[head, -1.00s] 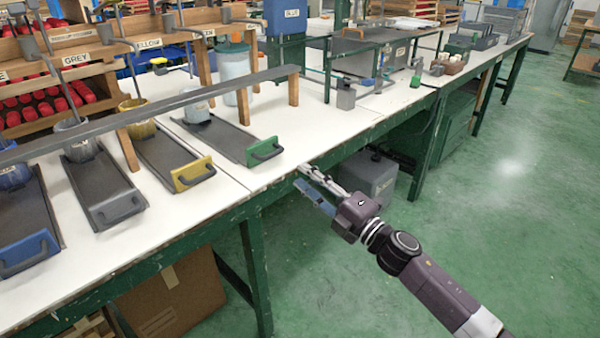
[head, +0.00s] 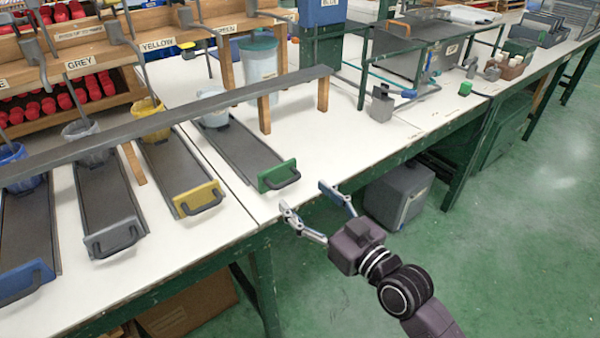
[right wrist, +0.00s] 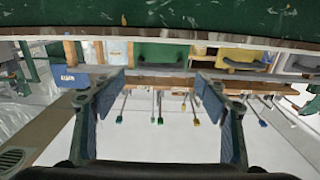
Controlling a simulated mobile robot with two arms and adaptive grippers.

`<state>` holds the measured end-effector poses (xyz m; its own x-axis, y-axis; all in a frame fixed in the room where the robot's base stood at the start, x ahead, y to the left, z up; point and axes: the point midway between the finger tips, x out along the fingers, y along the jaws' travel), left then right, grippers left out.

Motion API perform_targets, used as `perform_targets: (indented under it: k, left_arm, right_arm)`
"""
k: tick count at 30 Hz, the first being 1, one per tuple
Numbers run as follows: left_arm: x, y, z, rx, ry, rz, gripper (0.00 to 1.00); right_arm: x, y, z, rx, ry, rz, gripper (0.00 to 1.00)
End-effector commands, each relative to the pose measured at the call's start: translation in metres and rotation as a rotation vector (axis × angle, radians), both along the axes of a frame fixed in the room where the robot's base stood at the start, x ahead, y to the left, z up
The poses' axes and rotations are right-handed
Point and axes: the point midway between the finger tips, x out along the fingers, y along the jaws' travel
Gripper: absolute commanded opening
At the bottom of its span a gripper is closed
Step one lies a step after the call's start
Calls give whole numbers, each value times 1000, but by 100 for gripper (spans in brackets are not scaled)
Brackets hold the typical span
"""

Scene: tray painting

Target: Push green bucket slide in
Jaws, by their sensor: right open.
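The green slide (head: 245,148) is a dark tray on the white bench with a green front plate (head: 277,175) and black handle. A pale bucket (head: 213,117) stands toward its back, near the raised rail. The slide's front sticks out toward the bench edge. My right gripper (head: 305,199) is open and empty, just off the bench edge, in front and slightly right of the green plate, not touching it. In the right wrist view the green plate (right wrist: 162,53) shows between and beyond my open fingers (right wrist: 160,88). My left gripper is out of view.
Yellow (head: 200,198), grey (head: 115,238) and blue (head: 25,280) slides with buckets lie to the left. A long dark rail (head: 170,118) crosses above the slides on wooden posts (head: 323,95). A grey bin (head: 398,195) is under the bench. Green floor is clear at right.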

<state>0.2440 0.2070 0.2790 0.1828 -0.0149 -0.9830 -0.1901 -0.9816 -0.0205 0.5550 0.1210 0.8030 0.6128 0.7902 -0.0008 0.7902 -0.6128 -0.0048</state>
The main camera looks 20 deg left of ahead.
Motion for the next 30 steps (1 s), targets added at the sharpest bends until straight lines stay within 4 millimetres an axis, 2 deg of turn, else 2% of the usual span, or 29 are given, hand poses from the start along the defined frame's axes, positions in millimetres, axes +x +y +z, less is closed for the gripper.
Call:
perform_targets:
  k: [12,18,25,30]
  left_arm:
    - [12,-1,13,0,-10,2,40]
    - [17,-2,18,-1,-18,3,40]
    - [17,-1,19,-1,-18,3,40]
    - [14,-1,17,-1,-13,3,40]
  right_arm:
    - [38,47,0,0,-3,-2,67]
    - [44,55,0,-2,-4,-2,67]
    - [45,55,0,-2,-4,-3,67]
    - [45,55,0,-2,-4,-3,48]
